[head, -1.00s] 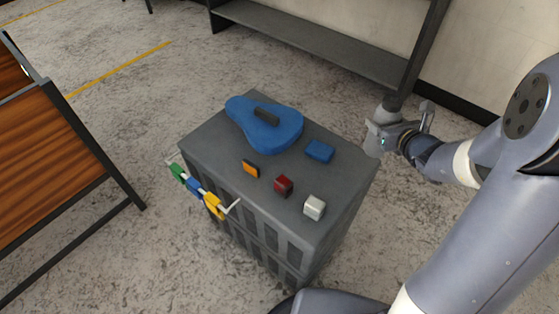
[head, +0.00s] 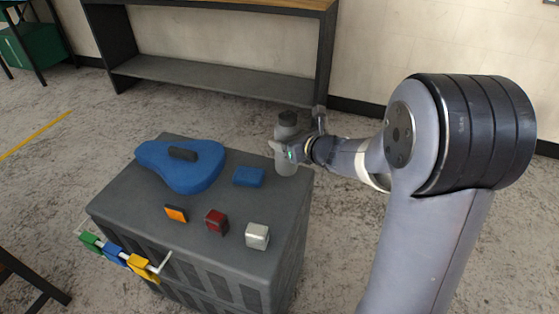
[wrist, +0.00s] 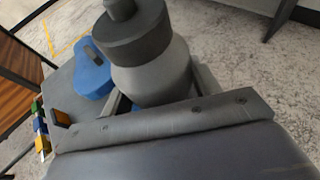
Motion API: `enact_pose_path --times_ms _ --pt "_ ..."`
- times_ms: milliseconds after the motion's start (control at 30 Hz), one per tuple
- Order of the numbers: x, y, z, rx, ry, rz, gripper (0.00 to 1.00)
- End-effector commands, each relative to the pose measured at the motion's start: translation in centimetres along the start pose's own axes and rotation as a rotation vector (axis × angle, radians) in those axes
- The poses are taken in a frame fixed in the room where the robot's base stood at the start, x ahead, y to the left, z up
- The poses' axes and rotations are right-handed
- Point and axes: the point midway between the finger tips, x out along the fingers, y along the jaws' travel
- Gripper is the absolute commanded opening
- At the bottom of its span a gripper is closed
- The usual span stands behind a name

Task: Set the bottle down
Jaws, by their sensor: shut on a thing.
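A grey bottle (head: 286,160) with a dark cap stands upright in my gripper (head: 287,152), at the back right edge of a grey crate-like box (head: 130,205). My gripper is shut on the bottle from the right. In the head view the bottle's lower end appears at the box's top edge; I cannot tell whether it touches the top. In the wrist view the bottle (wrist: 150,70) fills the middle, and its base is hidden behind the gripper.
On the box top lie a blue bike saddle (head: 190,168), a blue block (head: 249,177), an orange block (head: 176,214), a red block (head: 216,222) and a white block (head: 257,236). Coloured tags (head: 115,254) hang on a rail at the front left. A workbench (head: 215,85) stands behind.

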Motion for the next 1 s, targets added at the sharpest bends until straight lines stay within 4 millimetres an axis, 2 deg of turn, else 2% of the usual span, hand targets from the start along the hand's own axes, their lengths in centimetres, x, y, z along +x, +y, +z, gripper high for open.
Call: enact_pose_path --times_ms 33,167,400,833,867,1000 --pt "0.4 0.0 -0.9 0.000 0.000 0.001 0.35" --pt "0.8 0.0 -1.8 0.000 0.000 0.001 0.35" --pt "1.9 0.0 -4.7 -0.001 -0.001 0.001 0.35" --pt "2.1 0.0 -5.2 -0.002 -0.003 0.000 0.35" --pt "2.1 0.0 -5.1 -0.002 -0.002 0.000 0.60" --pt "2.1 0.0 -5.0 -0.002 -0.002 0.000 0.72"
